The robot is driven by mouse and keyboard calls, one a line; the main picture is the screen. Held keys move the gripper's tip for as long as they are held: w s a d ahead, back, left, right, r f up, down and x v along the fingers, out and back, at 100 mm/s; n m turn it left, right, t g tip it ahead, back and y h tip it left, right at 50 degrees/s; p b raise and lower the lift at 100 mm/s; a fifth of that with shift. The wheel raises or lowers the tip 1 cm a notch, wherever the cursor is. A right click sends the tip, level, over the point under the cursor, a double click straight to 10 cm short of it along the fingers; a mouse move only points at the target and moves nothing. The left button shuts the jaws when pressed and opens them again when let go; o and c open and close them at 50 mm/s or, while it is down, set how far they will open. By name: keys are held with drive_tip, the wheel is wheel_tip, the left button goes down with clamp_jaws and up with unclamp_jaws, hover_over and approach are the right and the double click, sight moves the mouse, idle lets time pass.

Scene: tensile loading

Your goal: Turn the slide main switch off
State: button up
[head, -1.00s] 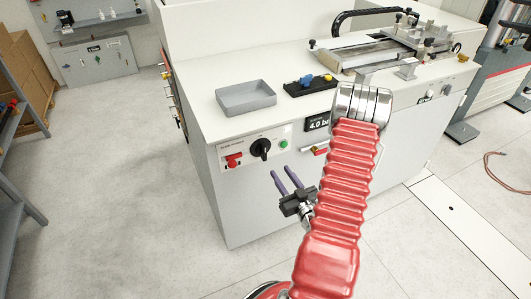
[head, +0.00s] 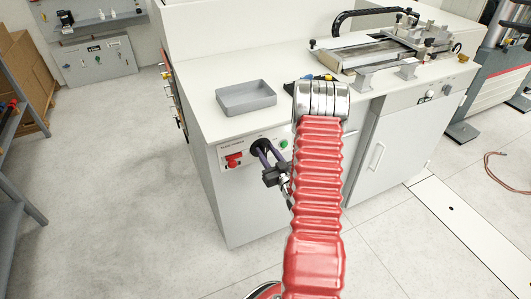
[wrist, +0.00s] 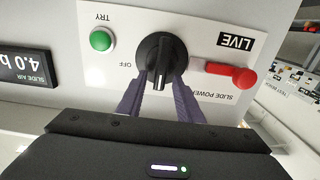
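The slide main switch is a round black rotary knob (wrist: 160,60) with a raised grip bar, on the white panel (wrist: 110,75). In the wrist view its bar stands upright in the picture, and an OFF label is to its left. In the head view the knob (head: 257,146) is partly hidden by my fingers. My gripper (wrist: 160,84) is open, with its two purple fingers at the knob, one on each side of the bar. A gap shows between each finger and the bar. My gripper also shows in the head view (head: 262,146).
A green button (wrist: 101,40) marked TRY and a red handle (wrist: 232,75) flank the knob. The pressure display (wrist: 22,67) is beside the panel. A grey tray (head: 246,98) sits on the cabinet top above. The floor to the left is clear.

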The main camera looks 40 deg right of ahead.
drive_tip(key=shift+w, duration=0.2)
clamp_jaws()
drive_tip(key=shift+a, duration=0.1)
idle(0.5)
